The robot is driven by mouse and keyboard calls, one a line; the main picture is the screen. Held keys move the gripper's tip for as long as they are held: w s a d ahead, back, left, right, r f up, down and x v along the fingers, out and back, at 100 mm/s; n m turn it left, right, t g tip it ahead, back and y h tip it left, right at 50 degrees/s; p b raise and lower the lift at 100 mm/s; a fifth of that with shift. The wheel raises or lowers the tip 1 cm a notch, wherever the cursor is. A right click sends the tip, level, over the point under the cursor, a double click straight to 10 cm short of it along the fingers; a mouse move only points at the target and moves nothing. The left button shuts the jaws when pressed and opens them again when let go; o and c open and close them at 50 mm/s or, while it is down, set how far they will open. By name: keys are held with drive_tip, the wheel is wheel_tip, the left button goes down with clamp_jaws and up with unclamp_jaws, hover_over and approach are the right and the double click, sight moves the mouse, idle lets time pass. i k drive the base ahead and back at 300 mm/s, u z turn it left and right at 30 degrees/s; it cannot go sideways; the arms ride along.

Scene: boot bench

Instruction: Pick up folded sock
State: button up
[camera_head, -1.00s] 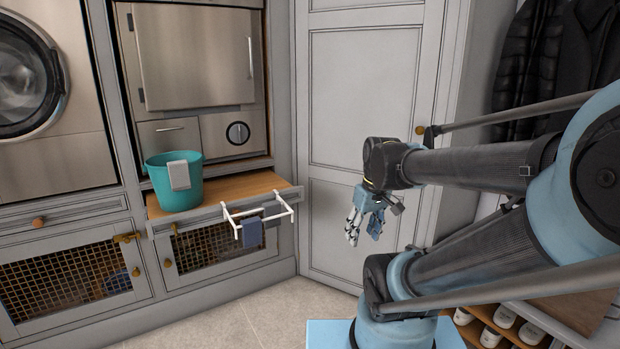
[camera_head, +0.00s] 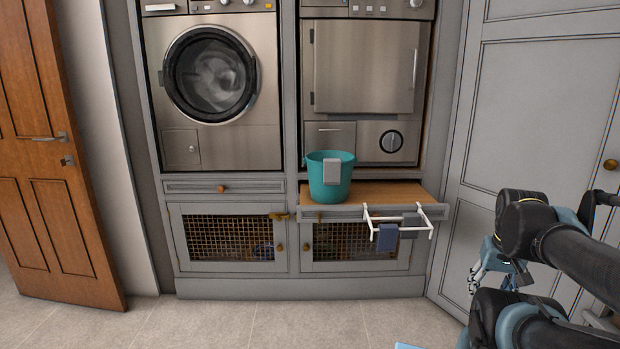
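No item is plainly a folded sock at this size. A light grey folded piece (camera_head: 331,172) hangs over the front rim of the teal bucket (camera_head: 322,188). A blue cloth (camera_head: 387,237) hangs on the white rail rack (camera_head: 428,227) at the front of the pulled-out wooden shelf. A dark grey cloth (camera_head: 411,226) hangs beside it. My gripper (camera_head: 493,281) is at the right, well to the right of the rack and apart from all of these. Its fingers look spread and empty, partly hidden by my arm.
A washing machine (camera_head: 210,80) and a steel appliance (camera_head: 365,70) stand above mesh-front cabinets (camera_head: 230,238). The bucket stands on the wooden shelf (camera_head: 380,193). A brown door (camera_head: 55,160) stands at the left.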

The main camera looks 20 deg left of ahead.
sight(332, 168)
drive_tip(key=u, duration=1.05)
drive_tip(key=k, duration=1.15)
drive_tip(key=z, duration=0.6)
drive_tip(key=i, duration=1.2)
drive_tip(key=u, duration=0.6)
drive_tip(key=i, duration=0.45)
drive_tip(key=u, duration=0.25)
